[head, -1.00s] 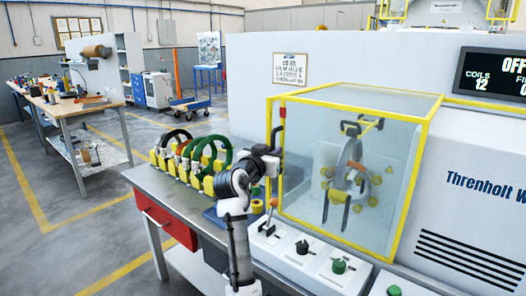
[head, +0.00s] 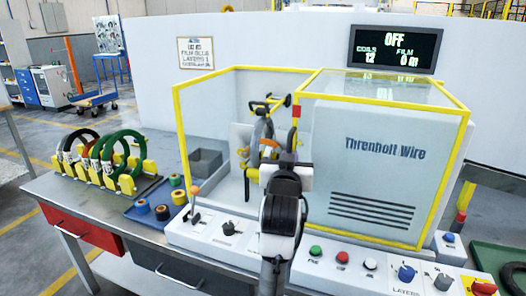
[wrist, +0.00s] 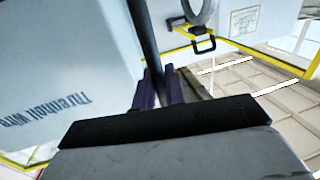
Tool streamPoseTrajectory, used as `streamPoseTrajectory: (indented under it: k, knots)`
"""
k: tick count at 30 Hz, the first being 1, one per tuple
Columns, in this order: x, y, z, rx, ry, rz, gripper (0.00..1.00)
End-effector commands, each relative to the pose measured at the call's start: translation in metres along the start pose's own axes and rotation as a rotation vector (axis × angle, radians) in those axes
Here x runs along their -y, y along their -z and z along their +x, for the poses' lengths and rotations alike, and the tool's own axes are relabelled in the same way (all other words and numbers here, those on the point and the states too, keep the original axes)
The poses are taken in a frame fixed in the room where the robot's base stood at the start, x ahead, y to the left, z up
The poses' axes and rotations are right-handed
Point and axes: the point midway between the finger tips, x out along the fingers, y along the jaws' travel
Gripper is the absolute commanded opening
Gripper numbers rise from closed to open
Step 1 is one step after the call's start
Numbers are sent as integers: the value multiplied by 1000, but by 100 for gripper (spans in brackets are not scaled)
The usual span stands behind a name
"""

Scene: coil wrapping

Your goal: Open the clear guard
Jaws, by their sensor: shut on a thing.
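The clear guard (head: 385,88), with its yellow frame, stands to the right over the panel lettered Threnholt Wire. The left bay with the winding ring (head: 262,130) is uncovered at the front. The guard's upright handle (head: 296,111), with a red top end, is at the guard's left edge. My gripper (head: 287,158) is at this handle, partly hidden by my wrist. In the wrist view my gripper (wrist: 162,88) is shut on the dark handle bar (wrist: 143,40).
A control ledge with a lever (head: 195,200) and several knobs and buttons runs along the front. A coil rack (head: 110,160) and a blue tray (head: 150,222) with tape rolls stand on the bench at left. The display (head: 395,47) reads OFF.

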Motion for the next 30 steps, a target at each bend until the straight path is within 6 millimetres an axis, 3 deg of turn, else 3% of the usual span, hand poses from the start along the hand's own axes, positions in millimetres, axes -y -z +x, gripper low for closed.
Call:
streamPoseTrajectory:
  k: [6, 19, 20, 23, 30]
  knots:
    - [-20, 0, -4, 1, -2, 0, 0]
    - [-24, 0, -4, 1, -2, 1, 0]
    - [-24, 0, -4, 1, -2, 1, 16]
    - [-23, 0, -4, 1, -1, 1, 29]
    - [-23, 0, -4, 0, -1, 1, 29]
